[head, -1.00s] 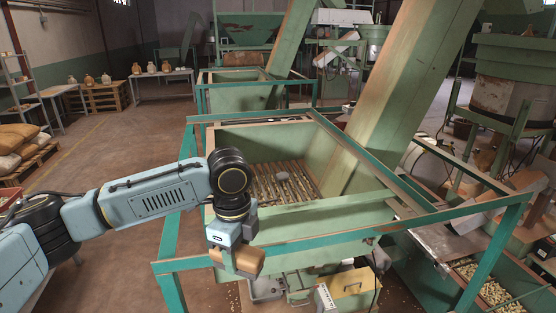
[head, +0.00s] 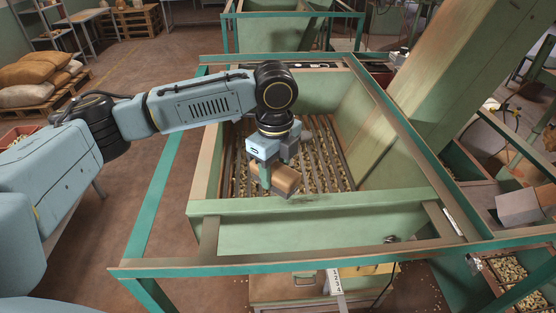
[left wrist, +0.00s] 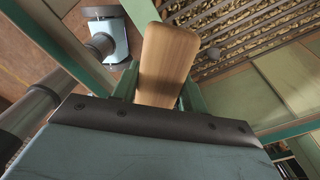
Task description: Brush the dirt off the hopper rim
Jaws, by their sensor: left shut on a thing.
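The green hopper (head: 320,203) stands in the middle of the head view, with several nuts on the slatted grate inside it. Its left rim (head: 206,165) looks brownish. My left gripper (head: 272,178) is shut on a brush with a wooden back (head: 284,181), held over the hopper just behind the front rim. The brush (left wrist: 167,60) also shows between the fingers in the left wrist view. Its bristles are hidden, so I cannot tell whether it touches anything. My right gripper is not in view.
A teal frame (head: 150,225) surrounds the hopper, with a brown-stained front rail (head: 300,253). A large green chute (head: 450,85) slopes up at the right. A nut tray (head: 508,270) is at the lower right. Sacks (head: 35,75) lie at the far left.

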